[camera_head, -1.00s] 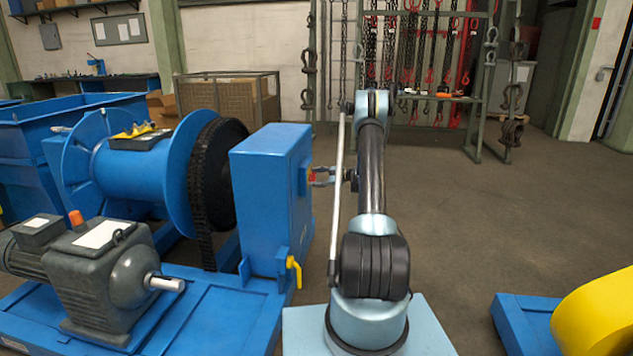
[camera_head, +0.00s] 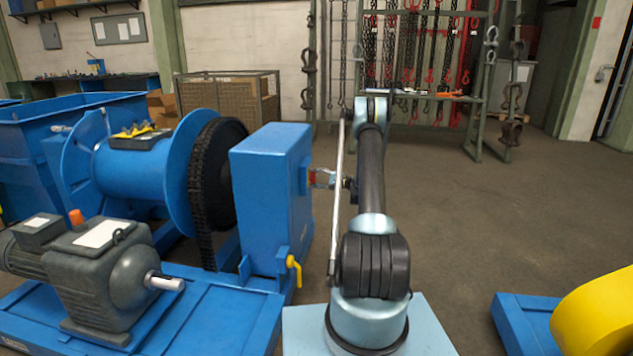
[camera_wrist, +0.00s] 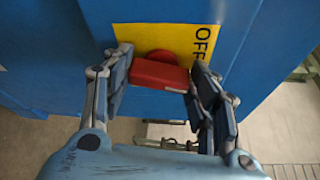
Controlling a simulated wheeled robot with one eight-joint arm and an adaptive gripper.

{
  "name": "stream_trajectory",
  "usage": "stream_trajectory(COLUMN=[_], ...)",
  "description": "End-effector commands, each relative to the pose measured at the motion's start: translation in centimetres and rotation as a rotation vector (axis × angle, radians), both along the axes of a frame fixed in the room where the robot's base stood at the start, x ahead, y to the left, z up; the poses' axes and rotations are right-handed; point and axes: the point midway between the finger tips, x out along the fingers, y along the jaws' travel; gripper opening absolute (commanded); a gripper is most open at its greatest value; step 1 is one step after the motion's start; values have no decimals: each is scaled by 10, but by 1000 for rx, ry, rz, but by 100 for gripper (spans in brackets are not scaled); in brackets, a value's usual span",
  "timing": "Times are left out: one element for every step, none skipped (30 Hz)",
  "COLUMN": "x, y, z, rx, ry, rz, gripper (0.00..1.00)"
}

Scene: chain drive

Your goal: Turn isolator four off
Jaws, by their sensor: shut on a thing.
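The isolator's red handle (camera_wrist: 160,74) stands out from a yellow plate (camera_wrist: 140,37) on a blue panel in the wrist view. The plate carries the word OFF at its right end; any other lettering is hidden or out of view. My gripper (camera_wrist: 160,80) has its two fingers on either side of the red handle and is shut on it. In the head view my gripper (camera_head: 325,178) reaches left to the right face of the blue cabinet (camera_head: 268,200). A bit of red shows at its tips. I cannot read an isolator number.
A yellow lever (camera_head: 294,270) sits low on the cabinet's corner. A blue drum (camera_head: 140,175) with a chain and a grey motor (camera_head: 105,265) stand to the left. The floor to the right is open, up to a yellow guard (camera_head: 600,315).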

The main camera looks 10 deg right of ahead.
Motion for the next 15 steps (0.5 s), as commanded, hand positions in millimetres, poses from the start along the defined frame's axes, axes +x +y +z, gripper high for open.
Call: stream_trajectory(x=[-2, -2, -2, -3, -3, -3, -3, -3, -3, -2, -2, -2, -2, -2, -2], y=[1, 1, 1, 1, 1, 1, 1, 1, 1, 1, 1, 1, 1, 1, 1], z=[-3, -4, -4, -4, -5, -5, -6, -6, -7, -7, -7, -8, -8, -9, -9], rx=[-16, -25, -37, -45, -54, -66, -75, -84, -96, -105, -113, -125, -133, -143, -155], ry=[-41, -68, -103, -131, -157, -194, -221, -249, -284, -311, -339, -374, -401, -429, -466], rz=[5, 5, 5, 5, 5, 5, 5, 5, 5, 5, 4, 5, 4, 4, 4], gripper=[30, 30, 30, 30, 30, 30, 30, 30, 30, 30, 30, 30, 30, 30, 30])
